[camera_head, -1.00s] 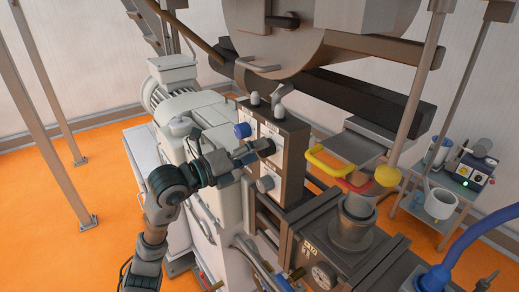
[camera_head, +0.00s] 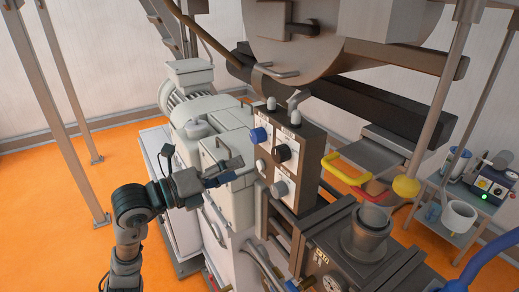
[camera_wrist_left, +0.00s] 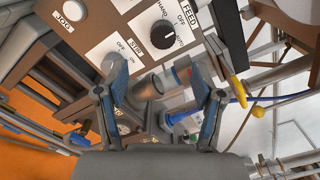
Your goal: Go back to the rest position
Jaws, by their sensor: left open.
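My left arm comes in from the lower left in the head view. Its left gripper (camera_head: 228,174) is in front of the pale machine, left of the brown control panel (camera_head: 302,165) and apart from it. In the left wrist view the two blue-grey fingers are spread, with nothing between them. The panel carries a blue knob (camera_head: 258,135), a black knob (camera_head: 283,152) and a lower grey knob (camera_head: 279,188). The wrist view shows a black FEED knob (camera_wrist_left: 164,32) beyond the fingertips. My right gripper is not in view.
The pale machine housing (camera_head: 222,150) stands close behind the left gripper. A yellow and red handle (camera_head: 345,172) and a metal cylinder (camera_head: 368,232) are right of the panel. A small trolley (camera_head: 440,222) stands at the far right. Orange floor (camera_head: 50,220) is clear at the left.

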